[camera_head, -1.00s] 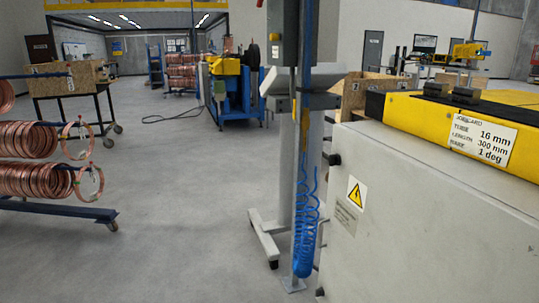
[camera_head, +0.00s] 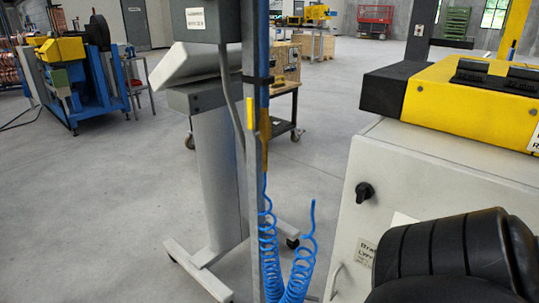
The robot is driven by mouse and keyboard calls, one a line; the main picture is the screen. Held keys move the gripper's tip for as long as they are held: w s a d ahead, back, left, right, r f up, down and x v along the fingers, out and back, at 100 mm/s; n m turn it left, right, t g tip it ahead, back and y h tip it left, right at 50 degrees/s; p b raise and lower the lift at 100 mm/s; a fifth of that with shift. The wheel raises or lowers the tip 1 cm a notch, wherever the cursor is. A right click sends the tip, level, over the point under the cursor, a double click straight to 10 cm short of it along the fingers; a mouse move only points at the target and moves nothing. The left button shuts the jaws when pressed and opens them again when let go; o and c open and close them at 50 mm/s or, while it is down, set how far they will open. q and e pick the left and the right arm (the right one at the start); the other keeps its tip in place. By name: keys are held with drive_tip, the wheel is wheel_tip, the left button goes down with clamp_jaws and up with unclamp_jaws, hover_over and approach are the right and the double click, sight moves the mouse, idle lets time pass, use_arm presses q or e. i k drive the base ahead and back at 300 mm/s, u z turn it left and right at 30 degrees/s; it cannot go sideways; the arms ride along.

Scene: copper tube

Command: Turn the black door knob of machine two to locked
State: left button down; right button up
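A black door knob (camera_head: 364,191) sits on the light grey cabinet (camera_head: 385,150) at the right, on its left part below the black and yellow top. Its lever points to the lower left; I cannot read any lock marks beside it. A part-hidden label (camera_head: 364,252) is on the cabinet below the knob. A thick black ribbed shape, seemingly part of my arm, covers the lower right of the cabinet. Neither gripper's fingers show. I cannot tell from a marking whether this is machine two.
A grey post (camera_head: 251,150) with blue coiled hoses (camera_head: 272,255) stands left of the cabinet. Behind it is a grey console stand (camera_head: 215,165) on a wheeled foot. A blue and yellow machine (camera_head: 75,85) stands at the back left.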

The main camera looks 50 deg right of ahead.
sight(364, 191)
drive_tip(key=i, duration=1.4)
drive_tip(key=z, duration=3.2)
